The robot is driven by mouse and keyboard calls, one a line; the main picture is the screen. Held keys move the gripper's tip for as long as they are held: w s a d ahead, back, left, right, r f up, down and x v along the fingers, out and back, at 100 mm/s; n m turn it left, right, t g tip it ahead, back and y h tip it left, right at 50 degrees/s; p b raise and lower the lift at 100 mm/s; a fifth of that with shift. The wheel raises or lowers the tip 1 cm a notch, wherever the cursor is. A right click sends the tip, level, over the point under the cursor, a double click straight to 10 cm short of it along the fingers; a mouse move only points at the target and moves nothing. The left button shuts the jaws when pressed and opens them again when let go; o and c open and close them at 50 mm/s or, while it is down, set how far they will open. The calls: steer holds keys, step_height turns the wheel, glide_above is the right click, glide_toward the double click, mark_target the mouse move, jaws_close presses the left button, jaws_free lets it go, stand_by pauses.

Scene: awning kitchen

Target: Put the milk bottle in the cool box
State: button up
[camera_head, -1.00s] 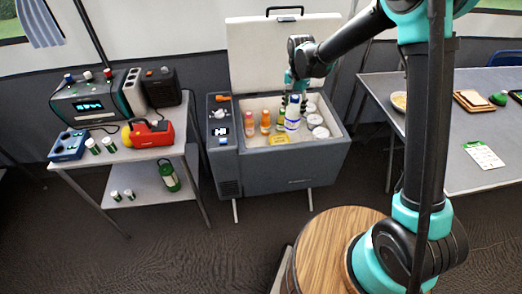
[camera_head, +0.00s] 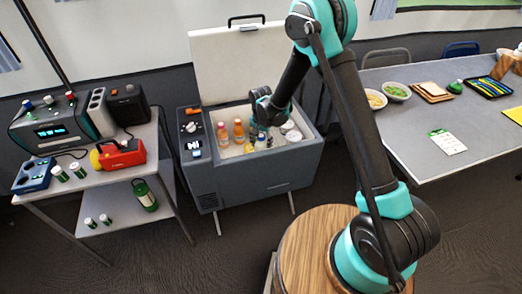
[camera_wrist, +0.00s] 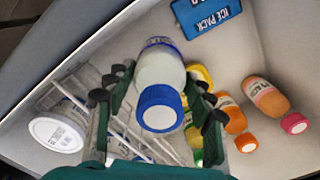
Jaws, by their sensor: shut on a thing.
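The milk bottle (camera_wrist: 160,72), white with a blue cap, is between the fingers of my gripper (camera_wrist: 160,92) in the wrist view. The fingers are shut on its sides. In the head view my gripper (camera_head: 265,112) reaches down into the open cool box (camera_head: 265,174), and the bottle (camera_head: 261,143) shows just below it, inside the box walls. The gripper hides part of it. Whether its base touches the box floor cannot be told.
Inside the box are orange bottles (camera_wrist: 265,96) with pink and orange caps, white tubs (camera_wrist: 56,134), a wire rack (camera_wrist: 120,128) and a blue ice pack (camera_wrist: 208,12). The raised lid (camera_head: 240,65) stands behind. A side table (camera_head: 90,185) is left, a long table (camera_head: 430,110) right.

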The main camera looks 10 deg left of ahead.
mark_target(261, 135)
steer(key=shift+f, duration=2.05)
steer(key=o, duration=1.7)
step_height(261, 135, up, 12)
steer(key=shift+r, duration=0.15)
